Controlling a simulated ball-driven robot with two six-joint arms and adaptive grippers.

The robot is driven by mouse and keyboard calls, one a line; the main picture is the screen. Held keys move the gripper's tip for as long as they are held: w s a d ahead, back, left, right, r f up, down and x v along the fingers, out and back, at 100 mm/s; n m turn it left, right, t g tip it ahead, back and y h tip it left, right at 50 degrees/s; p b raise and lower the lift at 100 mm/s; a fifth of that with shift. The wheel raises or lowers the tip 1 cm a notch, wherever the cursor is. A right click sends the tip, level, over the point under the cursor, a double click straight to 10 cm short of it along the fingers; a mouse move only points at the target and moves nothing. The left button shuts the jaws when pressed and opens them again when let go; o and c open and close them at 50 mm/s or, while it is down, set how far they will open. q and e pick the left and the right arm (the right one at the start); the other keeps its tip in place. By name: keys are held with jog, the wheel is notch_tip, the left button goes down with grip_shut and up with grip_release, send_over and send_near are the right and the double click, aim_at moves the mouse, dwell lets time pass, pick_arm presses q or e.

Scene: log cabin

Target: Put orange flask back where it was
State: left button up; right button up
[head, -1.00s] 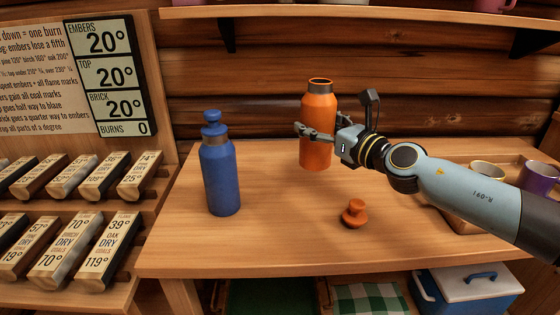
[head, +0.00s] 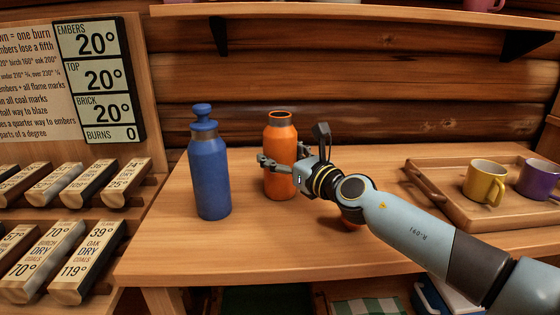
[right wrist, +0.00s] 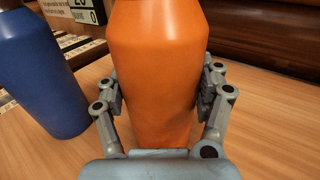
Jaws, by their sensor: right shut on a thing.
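The orange flask (head: 281,135) stands upright, its top open with no cap on it, at or very near the table top beside the blue flask. My right gripper (head: 281,168) is shut around its body; in the right wrist view (right wrist: 158,110) the fingers press on both sides of the orange flask (right wrist: 155,60). The orange cap (head: 347,224) lies on the table, mostly hidden behind my right arm. My left gripper is not in view.
The blue flask (head: 211,175), capped, stands just left of the orange one. A wooden tray (head: 440,204) with a yellow mug (head: 484,182) and a purple mug (head: 540,178) is at the right. A log rack (head: 60,240) is at the left.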

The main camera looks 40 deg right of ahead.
jog(key=o, duration=1.7)
jog(key=shift+f, duration=0.1)
jog(key=shift+o, duration=0.2)
jog(key=shift+r, duration=0.25)
jog(key=s, duration=1.1)
jog(key=shift+d+f, duration=0.2)
jog(key=shift+s+r+b, duration=0.1)
jog(key=shift+s+b, duration=0.2)
jog(key=shift+s, duration=0.25)
